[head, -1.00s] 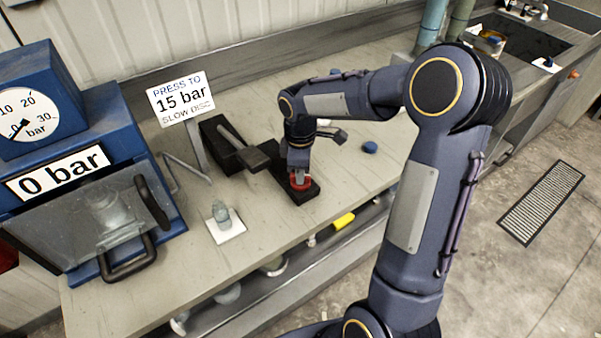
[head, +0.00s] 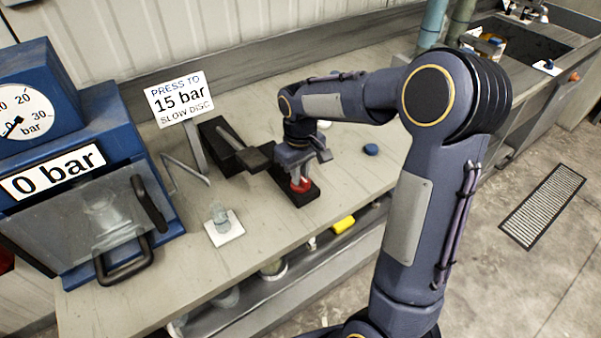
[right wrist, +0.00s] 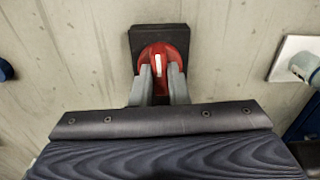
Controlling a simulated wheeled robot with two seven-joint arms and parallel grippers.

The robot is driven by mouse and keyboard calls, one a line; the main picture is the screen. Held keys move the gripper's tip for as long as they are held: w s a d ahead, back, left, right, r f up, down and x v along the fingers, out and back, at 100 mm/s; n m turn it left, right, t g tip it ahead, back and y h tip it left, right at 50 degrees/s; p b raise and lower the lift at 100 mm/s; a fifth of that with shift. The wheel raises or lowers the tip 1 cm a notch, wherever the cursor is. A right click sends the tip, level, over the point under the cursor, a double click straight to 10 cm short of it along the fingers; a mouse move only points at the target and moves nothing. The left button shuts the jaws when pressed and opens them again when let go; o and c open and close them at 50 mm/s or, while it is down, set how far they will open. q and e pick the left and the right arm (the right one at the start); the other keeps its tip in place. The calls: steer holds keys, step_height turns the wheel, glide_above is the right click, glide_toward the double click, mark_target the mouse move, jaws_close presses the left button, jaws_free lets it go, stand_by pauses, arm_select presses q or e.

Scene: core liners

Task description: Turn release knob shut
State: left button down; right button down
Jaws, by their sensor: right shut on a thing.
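The release knob (head: 302,184) is red and sits on a black base block (head: 304,197) on the bench. In the right wrist view the red knob (right wrist: 164,61) carries a white mark that points nearly straight up and down the picture. My right gripper (head: 299,179) reaches down onto the knob from above. In the right wrist view its two grey fingers (right wrist: 160,76) stand on either side of the knob's middle, shut on it. The fingers hide part of the knob's near side. My left gripper is not in view.
A blue press (head: 100,130) with a clear guard, a dial and a "0 bar" label stands at the left. A "PRESS TO 15 bar" sign (head: 180,98) and a black lever unit (head: 232,148) stand near the knob. A small jar on a white tile (head: 224,230) is in front.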

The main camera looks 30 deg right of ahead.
steer(key=shift+m, duration=0.5)
steer(key=c, duration=1.4)
jaws_free()
step_height(320, 180, up, 8)
steer(key=shift+f, duration=0.2)
steer(key=shift+r, duration=0.15)
